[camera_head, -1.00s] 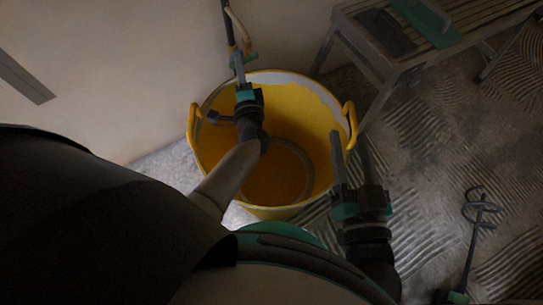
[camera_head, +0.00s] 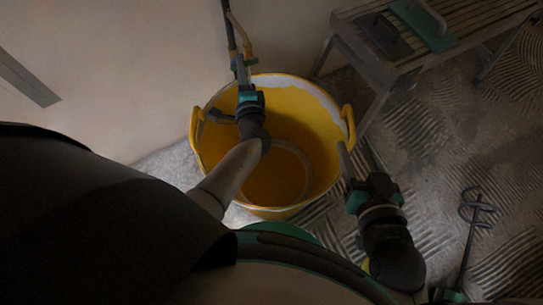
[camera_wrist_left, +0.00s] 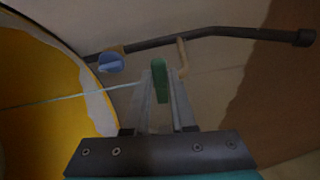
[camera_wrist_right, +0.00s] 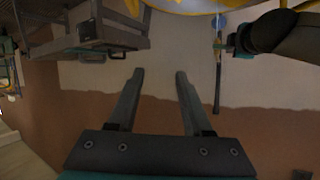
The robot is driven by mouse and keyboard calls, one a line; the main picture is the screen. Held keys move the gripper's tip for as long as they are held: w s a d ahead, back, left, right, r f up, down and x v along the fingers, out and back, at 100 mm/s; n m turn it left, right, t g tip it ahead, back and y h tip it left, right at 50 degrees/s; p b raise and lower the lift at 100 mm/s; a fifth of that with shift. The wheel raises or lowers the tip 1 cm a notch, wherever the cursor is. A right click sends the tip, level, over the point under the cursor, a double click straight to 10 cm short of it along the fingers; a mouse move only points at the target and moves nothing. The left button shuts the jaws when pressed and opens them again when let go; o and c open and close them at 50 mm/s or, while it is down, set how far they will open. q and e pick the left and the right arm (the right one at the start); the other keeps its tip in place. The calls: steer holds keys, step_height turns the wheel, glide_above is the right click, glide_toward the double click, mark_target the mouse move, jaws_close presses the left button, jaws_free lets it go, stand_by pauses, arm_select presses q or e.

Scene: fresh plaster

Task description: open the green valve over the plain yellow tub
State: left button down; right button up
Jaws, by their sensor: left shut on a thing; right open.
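The green valve handle (camera_wrist_left: 160,82) is between the fingertips of my left gripper (camera_wrist_left: 158,75), which is shut on it. In the head view my left gripper (camera_head: 239,62) reaches over the far rim of the yellow tub (camera_head: 330,112), beside the wall pipe (camera_head: 231,30); the handle is mostly hidden there. In the left wrist view a thin pale line, like a stream of water, runs from near the valve towards the tub (camera_wrist_left: 35,90). A blue valve handle (camera_wrist_left: 111,62) is on the same pipe, apart from my fingers. My right gripper (camera_head: 357,152) is open and empty, right of the tub.
A slatted bench (camera_head: 480,22) stands at the back right with a green-bladed trowel (camera_head: 425,25) on it. A mixing paddle (camera_head: 470,235) lies on the ridged floor at the right. The wall (camera_head: 130,60) is close behind the tub.

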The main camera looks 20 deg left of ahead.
mark_target(245, 63)
steer(key=s+d+g+h+p, duration=0.4)
steer(key=s+d+g, duration=0.25)
steer(key=d, duration=0.25)
arm_select(q)
steer(key=r+m, duration=0.1)
steer(key=d+r+m+g, duration=0.1)
steer(key=m, duration=0.1)
steer(key=shift+w+m+p, duration=0.3)
steer(key=shift+w+p, duration=0.1)
steer(key=shift+w+d+r+m+g+p, duration=0.1)
steer(key=shift+r+m+g+p, duration=0.3)
steer(key=shift+m+p, duration=0.55)
steer(key=shift+f, duration=0.15)
arm_select(e)
step_height(245, 63, down, 6)
steer(key=g, duration=0.2)
steer(key=shift+w+f+m, duration=0.25)
steer(key=shift+w+m, duration=0.05)
steer(key=shift+w, duration=0.05)
